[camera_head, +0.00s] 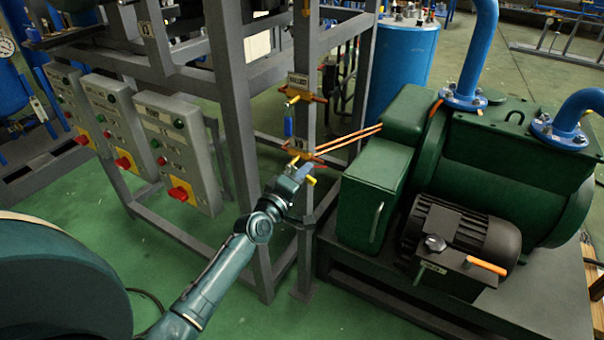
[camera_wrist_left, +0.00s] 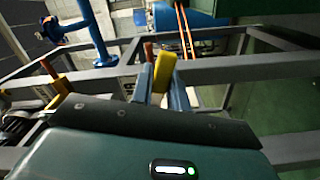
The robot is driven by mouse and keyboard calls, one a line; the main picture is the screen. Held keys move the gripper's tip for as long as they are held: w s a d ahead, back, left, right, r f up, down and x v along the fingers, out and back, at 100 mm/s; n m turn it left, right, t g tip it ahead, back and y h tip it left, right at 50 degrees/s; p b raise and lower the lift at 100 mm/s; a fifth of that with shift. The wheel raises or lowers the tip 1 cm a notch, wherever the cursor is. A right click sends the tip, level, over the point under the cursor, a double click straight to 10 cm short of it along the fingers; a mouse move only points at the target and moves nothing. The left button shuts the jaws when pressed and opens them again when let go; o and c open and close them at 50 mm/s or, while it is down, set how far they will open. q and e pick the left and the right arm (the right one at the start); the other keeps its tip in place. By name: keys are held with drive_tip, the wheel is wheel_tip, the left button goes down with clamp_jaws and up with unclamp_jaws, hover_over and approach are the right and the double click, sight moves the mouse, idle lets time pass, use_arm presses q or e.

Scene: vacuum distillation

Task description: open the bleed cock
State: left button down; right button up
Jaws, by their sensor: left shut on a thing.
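My left gripper (camera_head: 300,173) reaches in from the lower left to the lower copper fitting (camera_head: 300,152) on the grey frame post. In the left wrist view, its two fingers (camera_wrist_left: 162,92) are shut on a yellow lever (camera_wrist_left: 163,70), whose end sticks out past them. Only a bit of yellow (camera_head: 311,180) shows beside the fingers in the head view. I take this lever to be the bleed cock's handle; no label on it is readable. The fingers hide much of the cock. Above, another cock (camera_head: 298,95) has a blue lever (camera_head: 289,122) hanging straight down. My right gripper is not in view.
A green pump (camera_head: 376,195) with a black motor (camera_head: 460,238) stands close on the right. Two copper pipes (camera_head: 348,137) run from the fitting toward it. Control boxes (camera_head: 180,150) hang on the frame at left. Green floor (camera_head: 235,300) is open below the arm.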

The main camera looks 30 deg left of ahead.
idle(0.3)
use_arm(q)
drive_tip(key=c, duration=1.4)
unclamp_jaws()
drive_tip(key=shift+o, duration=0.2)
drive_tip(key=s+a+p, duration=0.1)
drive_tip(key=s, duration=1.2)
